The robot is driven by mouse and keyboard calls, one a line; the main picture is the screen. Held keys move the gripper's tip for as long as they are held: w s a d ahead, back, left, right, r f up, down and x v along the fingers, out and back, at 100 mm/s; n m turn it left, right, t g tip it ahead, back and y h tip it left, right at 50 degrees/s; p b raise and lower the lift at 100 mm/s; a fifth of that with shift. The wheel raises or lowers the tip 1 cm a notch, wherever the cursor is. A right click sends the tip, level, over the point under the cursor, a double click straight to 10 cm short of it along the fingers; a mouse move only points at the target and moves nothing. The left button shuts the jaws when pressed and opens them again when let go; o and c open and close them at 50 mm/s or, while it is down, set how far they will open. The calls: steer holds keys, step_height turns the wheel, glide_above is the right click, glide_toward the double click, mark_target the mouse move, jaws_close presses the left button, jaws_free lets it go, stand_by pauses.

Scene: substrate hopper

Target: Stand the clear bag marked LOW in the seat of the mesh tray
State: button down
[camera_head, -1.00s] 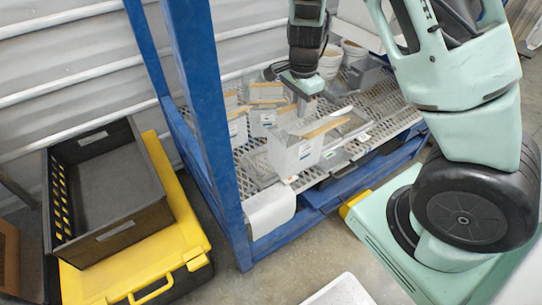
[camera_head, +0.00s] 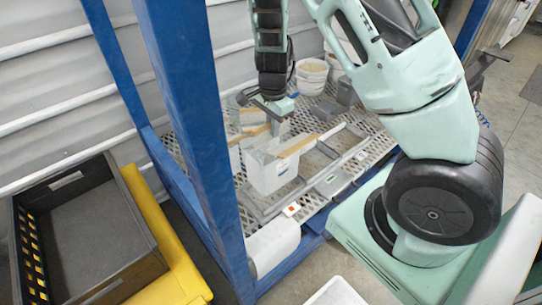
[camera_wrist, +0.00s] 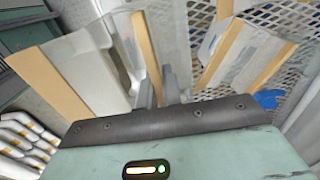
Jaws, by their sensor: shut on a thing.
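Several clear bags with tan strips along their tops stand close together on the shelf. My gripper (camera_head: 279,117) is over the bags, just behind the front one. In the wrist view, my gripper (camera_wrist: 159,88) is shut on the middle bag (camera_wrist: 123,35), near its tan strip. Other bags stand on both sides, the left bag (camera_wrist: 78,70) and the right bag (camera_wrist: 243,58). I cannot make out the tray's seat for certain.
The white mesh shelf (camera_head: 345,113) sits in a blue frame, whose post (camera_head: 190,110) rises at the left. White buckets (camera_head: 311,77) stand behind. A black crate (camera_head: 85,235) is at left.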

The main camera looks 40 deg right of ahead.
mark_target(273, 142)
steer(key=shift+f+b, duration=0.5)
steer(key=shift+f, duration=2.55)
steer(key=c, duration=1.6)
jaws_free()
step_height(273, 142, up, 12)
steer(key=p, duration=0.2)
steer(key=shift+p, duration=0.35)
